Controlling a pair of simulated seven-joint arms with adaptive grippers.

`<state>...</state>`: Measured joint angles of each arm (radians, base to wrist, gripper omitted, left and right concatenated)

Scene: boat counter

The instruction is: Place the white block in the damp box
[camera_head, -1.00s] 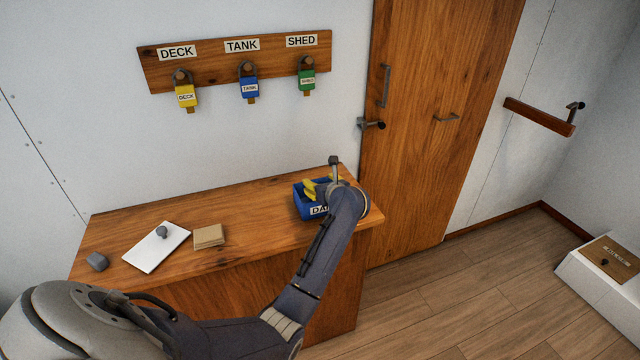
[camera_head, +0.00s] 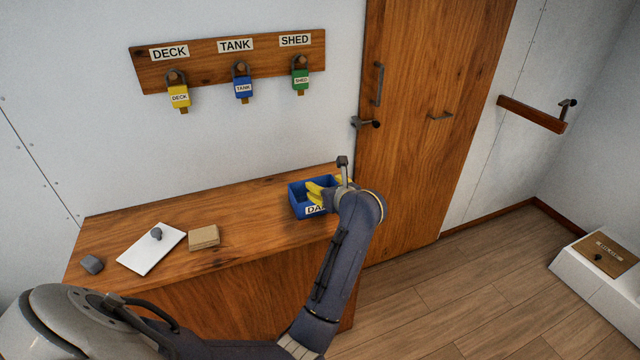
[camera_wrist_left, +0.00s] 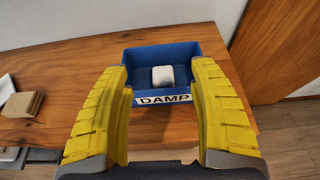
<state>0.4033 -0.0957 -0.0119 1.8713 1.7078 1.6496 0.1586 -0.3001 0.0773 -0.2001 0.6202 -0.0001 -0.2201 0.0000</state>
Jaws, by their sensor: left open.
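The blue damp box (camera_head: 298,206) stands at the right end of the counter, with a white label on its front. In the left wrist view the box (camera_wrist_left: 145,57) is open on top and its label reads DAMP. The white block (camera_wrist_left: 163,78) lies inside it, apart from both fingers. My left gripper (camera_head: 326,188) is at the box in the head view, its yellow fingers hiding part of it. In the wrist view the gripper (camera_wrist_left: 162,72) is open and empty, a finger on each side of the block in the picture. My right gripper is not in view.
The wooden counter (camera_head: 125,220) also holds a white board (camera_head: 140,258), a tan block (camera_head: 203,238) and a grey lump (camera_head: 92,265) on the left. Padlocks hang on a wall rack (camera_head: 150,78) above. A wooden door (camera_head: 410,150) is close on the right.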

